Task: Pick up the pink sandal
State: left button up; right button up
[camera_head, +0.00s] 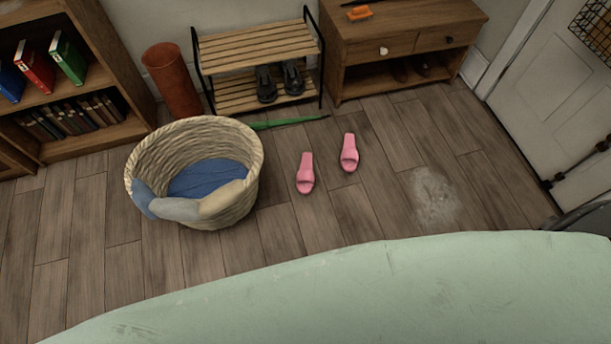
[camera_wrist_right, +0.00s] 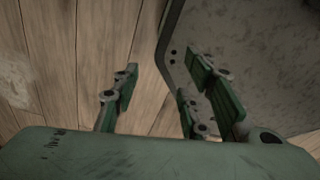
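Two pink sandals lie apart on the wooden floor in the head view. One pink sandal (camera_head: 305,174) is nearer to me and to the left. The other pink sandal (camera_head: 349,153) is a little farther off and to the right. My right gripper (camera_wrist_right: 160,88) shows in the right wrist view with its green fingers spread apart and nothing between them. Wood floor and a grey surface lie beyond it, and no sandal shows there. My left gripper is not in view.
A wicker basket (camera_head: 250,185) with a blue cushion stands left of the sandals. A thin green item (camera_head: 288,122) lies behind them. A shoe rack (camera_head: 255,48), a wooden cabinet (camera_head: 372,42), a brown bin (camera_head: 172,80) and a bookshelf (camera_head: 95,140) line the wall.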

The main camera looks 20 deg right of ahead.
aim_at(304, 181)
jog(key=l+u, duration=0.1)
jog(key=u, duration=0.3)
jog(key=i+l+u, duration=0.1)
jog(key=u, duration=0.25)
jog(key=l+u, duration=0.25)
jog(key=u, duration=0.15)
jog(key=l+u, duration=0.15)
jog(key=u, duration=0.25)
